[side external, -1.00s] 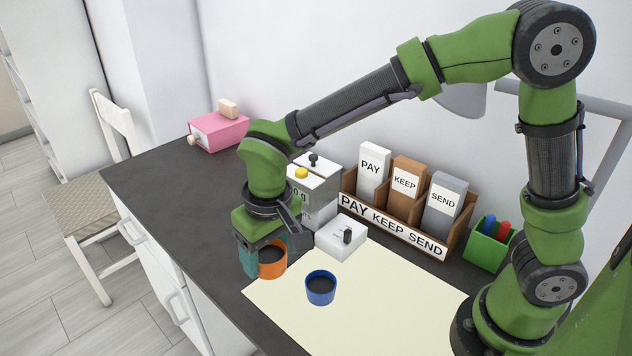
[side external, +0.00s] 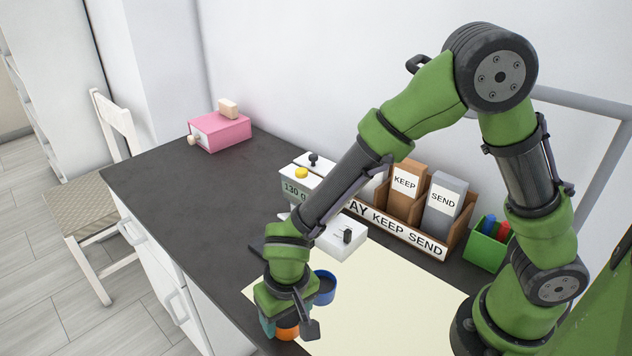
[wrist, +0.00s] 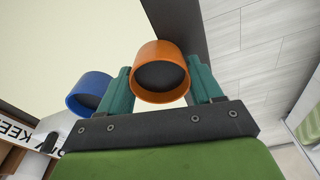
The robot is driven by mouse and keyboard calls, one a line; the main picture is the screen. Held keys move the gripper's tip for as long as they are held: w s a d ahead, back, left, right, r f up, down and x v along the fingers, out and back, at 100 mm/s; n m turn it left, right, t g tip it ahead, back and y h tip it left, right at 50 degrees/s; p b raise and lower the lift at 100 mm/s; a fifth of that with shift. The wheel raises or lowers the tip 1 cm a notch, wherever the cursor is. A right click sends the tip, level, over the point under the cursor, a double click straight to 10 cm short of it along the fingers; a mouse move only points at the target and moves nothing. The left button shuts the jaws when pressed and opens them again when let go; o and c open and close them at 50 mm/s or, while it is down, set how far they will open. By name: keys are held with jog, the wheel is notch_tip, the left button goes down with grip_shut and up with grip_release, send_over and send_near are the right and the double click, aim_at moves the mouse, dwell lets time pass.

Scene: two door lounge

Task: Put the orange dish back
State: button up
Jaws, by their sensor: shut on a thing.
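The orange dish (side external: 287,334) is round and open-topped with a dark inside. In the wrist view the orange dish (wrist: 160,68) sits between the two teal fingers of my gripper (wrist: 163,88), which is shut on it. In the side view my gripper (side external: 284,326) is low over the near left edge of the cream mat (side external: 390,300), and the arm hides part of the dish. I cannot tell whether the dish touches the surface. The blue dish (side external: 325,289) stands on the mat just behind and right of my gripper; it also shows in the wrist view (wrist: 90,90).
A pink box (side external: 219,133) is far left. The dark counter (side external: 190,210) is clear at left.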

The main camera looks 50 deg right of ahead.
aim_at(291, 319)
jog(key=shift+f, duration=0.15)
jog(key=o, duration=1.2)
jog(key=shift+c, duration=0.2)
notch_tip(291, 319, up, 12)
jog(key=s, duration=0.1)
jog(key=s+d+r+t+y, duration=0.1)
jog(key=s+d+r+t, duration=0.2)
jog(key=d, duration=0.6)
jog(key=s+d+r+m+t+y, duration=0.1)
jog(key=s+d+r+t, duration=0.1)
jog(key=d+r, duration=0.6)
jog(key=shift+s+d+r+m+t, duration=0.2)
jog(key=shift+s+d+m+t, duration=0.15)
jog(key=shift+s+d, duration=0.45)
jog(key=shift+w+d, duration=0.1)
jog(key=shift+w, duration=0.15)
